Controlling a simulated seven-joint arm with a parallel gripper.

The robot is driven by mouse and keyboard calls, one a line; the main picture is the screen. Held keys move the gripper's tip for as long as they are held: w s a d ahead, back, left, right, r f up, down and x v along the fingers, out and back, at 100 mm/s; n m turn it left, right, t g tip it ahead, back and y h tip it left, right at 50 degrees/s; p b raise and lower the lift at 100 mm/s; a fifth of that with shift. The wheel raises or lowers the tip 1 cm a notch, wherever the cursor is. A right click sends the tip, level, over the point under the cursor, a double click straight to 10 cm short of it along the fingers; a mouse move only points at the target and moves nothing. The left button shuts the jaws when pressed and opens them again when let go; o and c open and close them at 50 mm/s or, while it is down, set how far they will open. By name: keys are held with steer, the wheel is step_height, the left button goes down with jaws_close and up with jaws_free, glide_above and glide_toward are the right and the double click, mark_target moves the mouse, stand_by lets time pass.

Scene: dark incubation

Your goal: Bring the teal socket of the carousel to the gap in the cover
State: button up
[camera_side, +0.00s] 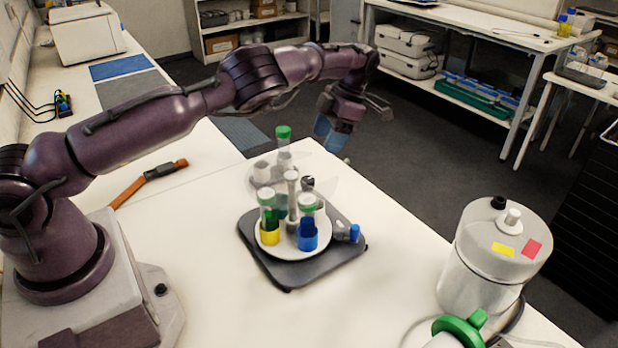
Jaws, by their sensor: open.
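The carousel (286,250) is a round white plate on a dark grey base plate (290,274), with a pale post (291,195) at its middle. A yellow socket (270,236) at the front left and a blue socket (307,236) at the front right each hold a clear tube with a green cap. A teal patch (281,206) shows behind the yellow one, partly hidden; I cannot tell surely that it is the teal socket. A clear cover seems to stand over the carousel, but its outline and gap are too faint to place. My gripper (338,150) is open and empty, above and behind the carousel.
A green-capped tube (284,133) stands in a pale holder behind the carousel. A blue knob (354,233) sits at the base's right. An orange-handled tool (150,182) lies left. A white canister (490,262) stands right.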

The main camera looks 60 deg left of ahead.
mark_target(309, 178)
steer(key=x, duration=1.1)
steer(key=shift+f, duration=0.2)
steer(key=c, duration=0.9)
